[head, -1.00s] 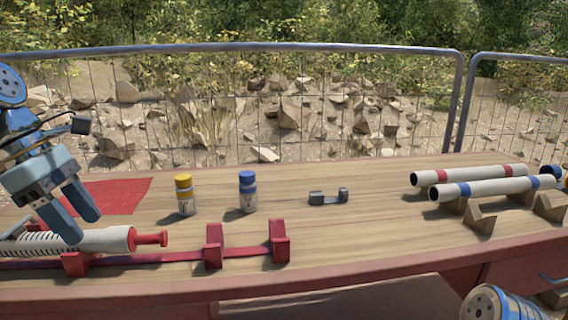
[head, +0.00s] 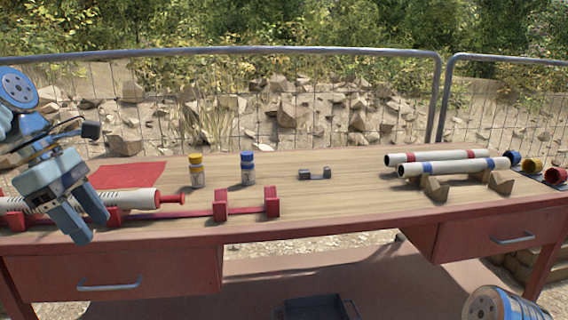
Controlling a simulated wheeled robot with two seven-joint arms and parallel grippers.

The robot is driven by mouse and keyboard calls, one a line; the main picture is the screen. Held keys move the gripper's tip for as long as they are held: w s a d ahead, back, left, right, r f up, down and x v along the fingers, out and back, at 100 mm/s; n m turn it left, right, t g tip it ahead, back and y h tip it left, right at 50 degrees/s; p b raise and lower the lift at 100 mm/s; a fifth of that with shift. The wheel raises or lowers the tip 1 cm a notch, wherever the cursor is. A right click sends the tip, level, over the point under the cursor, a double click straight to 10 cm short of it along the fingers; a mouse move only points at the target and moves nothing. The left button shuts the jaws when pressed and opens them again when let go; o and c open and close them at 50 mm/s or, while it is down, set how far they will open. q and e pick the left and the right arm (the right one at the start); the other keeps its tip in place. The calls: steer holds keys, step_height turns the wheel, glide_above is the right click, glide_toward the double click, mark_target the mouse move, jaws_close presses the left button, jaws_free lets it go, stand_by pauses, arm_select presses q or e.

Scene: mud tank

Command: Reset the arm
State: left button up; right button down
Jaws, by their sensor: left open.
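My left gripper (head: 92,227) is at the left side of the head view, its two blue fingers pointing down and apart with nothing between them. It hangs in front of a white cylinder (head: 140,200) with a red plunger-like end, which lies on a red rail stand (head: 190,213). The fingers hide part of the cylinder; I cannot tell whether they touch it. Only a round link of my right arm shows at the bottom right; its gripper is out of view.
White tubes (head: 450,168) rest on wooden blocks at the right. A dark tray (head: 318,309) is below.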

arm_select(q)
steer(key=w+d+f+m, duration=0.25)
steer(key=w+f, duration=0.25)
steer(key=f, duration=0.4)
steer(key=w+d+f+m, duration=0.25)
steer(key=w+f, duration=0.25)
steer(key=f, duration=0.4)
steer(key=w+d+f+m, duration=0.1)
steer(key=w+d+f, duration=0.3)
steer(key=f, duration=0.5)
step_height(320, 180, down, 12)
steer(key=d+m, duration=0.3)
steer(key=s+d+f+m, duration=0.2)
steer(key=s+d+f, duration=0.15)
steer(key=f, duration=0.45)
steer(key=s+d+f+m, duration=0.3)
steer(key=s+f, duration=0.1)
steer(key=f, duration=0.3)
steer(key=s+d+f+m, duration=0.2)
steer(key=s+d+f, duration=0.1)
steer(key=s, duration=0.4)
steer(key=s+d+f+m, duration=0.2)
steer(key=s+d+f, duration=0.1)
steer(key=s, duration=0.4)
steer(key=shift+s+f+m, duration=0.2)
steer(key=shift+f+m, duration=0.2)
steer(key=shift+f, duration=0.4)
